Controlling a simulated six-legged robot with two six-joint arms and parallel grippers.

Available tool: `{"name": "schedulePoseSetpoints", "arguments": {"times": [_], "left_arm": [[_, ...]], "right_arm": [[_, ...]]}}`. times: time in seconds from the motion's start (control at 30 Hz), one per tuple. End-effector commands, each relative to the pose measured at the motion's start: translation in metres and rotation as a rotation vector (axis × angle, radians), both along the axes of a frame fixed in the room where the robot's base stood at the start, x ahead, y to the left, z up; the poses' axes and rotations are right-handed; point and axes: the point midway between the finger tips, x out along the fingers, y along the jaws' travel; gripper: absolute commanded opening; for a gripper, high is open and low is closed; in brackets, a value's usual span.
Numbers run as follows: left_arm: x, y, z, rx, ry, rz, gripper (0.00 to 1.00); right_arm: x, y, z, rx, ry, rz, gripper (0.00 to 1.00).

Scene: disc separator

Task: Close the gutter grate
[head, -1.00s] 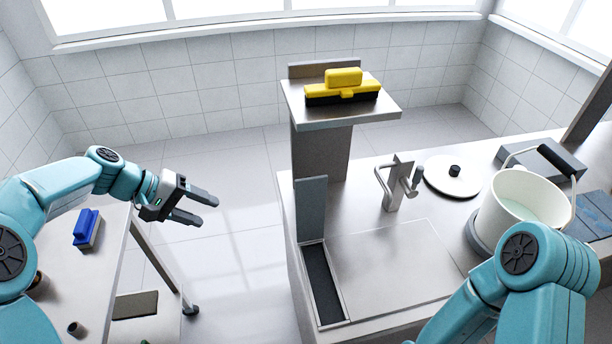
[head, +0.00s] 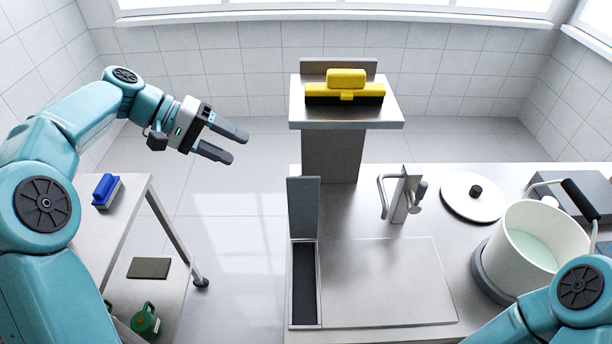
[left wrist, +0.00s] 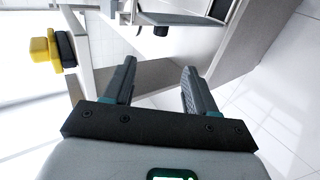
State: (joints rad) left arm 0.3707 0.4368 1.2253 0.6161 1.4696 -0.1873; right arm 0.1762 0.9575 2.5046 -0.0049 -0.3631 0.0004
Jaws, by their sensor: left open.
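The gutter grate (head: 303,207) is a flat grey panel standing upright at the far end of the gutter in the head view. The gutter (head: 305,284) is a long dark slot along the counter's left edge, uncovered. My left gripper (head: 234,146) is open and empty, in the air to the left of the grate and apart from it. Its two dark fingers also show in the left wrist view (left wrist: 158,68), with nothing between them. My right gripper is out of view; only part of my right arm shows at the lower right.
A yellow-handled squeegee (head: 345,87) lies on a raised metal stand (head: 345,124) behind the grate. A tap-like fitting (head: 401,195), a white lid (head: 472,197) and a white pot (head: 545,240) are on the counter. A side table (head: 122,220) holds a blue brush (head: 106,190).

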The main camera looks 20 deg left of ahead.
Motion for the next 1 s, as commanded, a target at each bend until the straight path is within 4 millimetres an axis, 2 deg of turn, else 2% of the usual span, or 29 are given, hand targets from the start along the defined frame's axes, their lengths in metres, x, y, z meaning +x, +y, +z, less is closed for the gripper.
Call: {"name": "schedulePoseSetpoints", "arguments": {"times": [0.17, 0.7, 0.8, 1.0], "left_arm": [[0.001, -0.006, -0.007, -0.001, 0.001, -0.002, 0.57], [0.028, -0.097, -0.077, -0.001, 0.003, -0.003, 0.57], [0.032, -0.110, -0.087, 0.000, 0.003, -0.003, 0.57], [0.036, -0.122, -0.095, 0.000, 0.001, 0.001, 0.57]], "right_arm": [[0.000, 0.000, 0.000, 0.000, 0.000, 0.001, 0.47], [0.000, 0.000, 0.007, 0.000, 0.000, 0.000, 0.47], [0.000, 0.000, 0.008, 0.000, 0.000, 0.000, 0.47], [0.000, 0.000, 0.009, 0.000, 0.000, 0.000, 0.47]]}}
